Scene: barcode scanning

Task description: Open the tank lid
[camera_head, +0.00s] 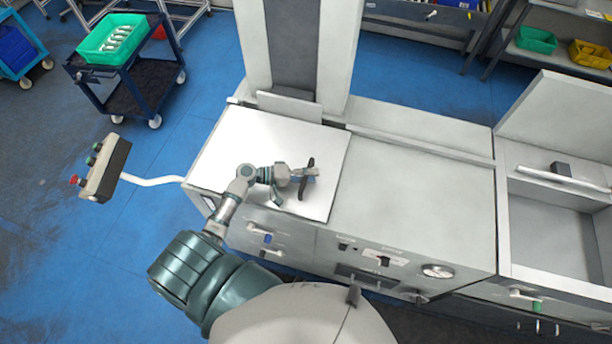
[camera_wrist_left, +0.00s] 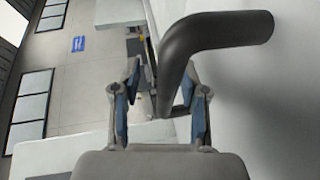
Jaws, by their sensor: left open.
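The tank lid (camera_head: 238,150) is a flat white panel on top of the grey cabinet, lying closed. Its dark curved handle (camera_head: 306,186) stands near the lid's right part; in the left wrist view the handle (camera_wrist_left: 219,33) looms large, with the pale lid surface (camera_wrist_left: 262,110) to its right. My left gripper (camera_head: 303,172) is at the handle. In the left wrist view the gripper (camera_wrist_left: 160,88) has its fingers apart, and the lower end of the handle shows between them. Whether a finger touches it, I cannot tell. My right gripper does not show.
A grey column (camera_head: 293,50) rises behind the lid. A control box (camera_head: 104,168) with buttons sticks out at the left on a white arm. An open grey basin (camera_head: 555,235) is at the right. A cart (camera_head: 126,82) with a green crate (camera_head: 112,38) stands back left.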

